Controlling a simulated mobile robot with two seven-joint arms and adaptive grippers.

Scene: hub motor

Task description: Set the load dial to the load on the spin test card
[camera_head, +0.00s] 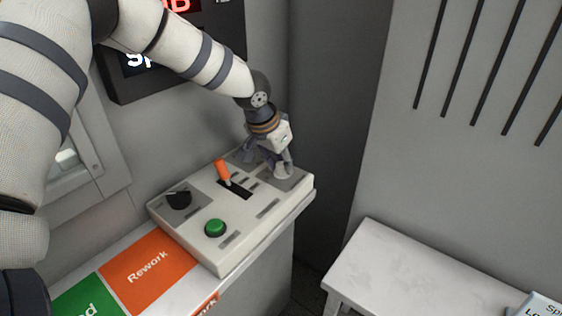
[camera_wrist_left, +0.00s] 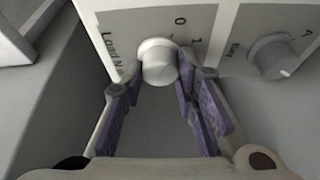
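The load dial (camera_wrist_left: 158,64) is a white round knob on the control box, beside the lettering "Load N" and the digits 0 and 1. My left gripper (camera_wrist_left: 160,82) has its purple-padded fingers apart, one on each side of the dial. I cannot tell whether they touch it. In the head view my left gripper (camera_head: 274,160) points down at the back right of the control box (camera_head: 190,229) and partly hides that corner. The spin test card (camera_head: 543,306) is cut off at the lower right; only "Sp" and "Lo" show, and its load is not readable. My right gripper is not in view.
The box also carries an orange lever (camera_head: 222,171), a green button (camera_head: 215,228) and a black knob (camera_head: 179,199). A white table (camera_head: 420,270) stands at right, mostly bare.

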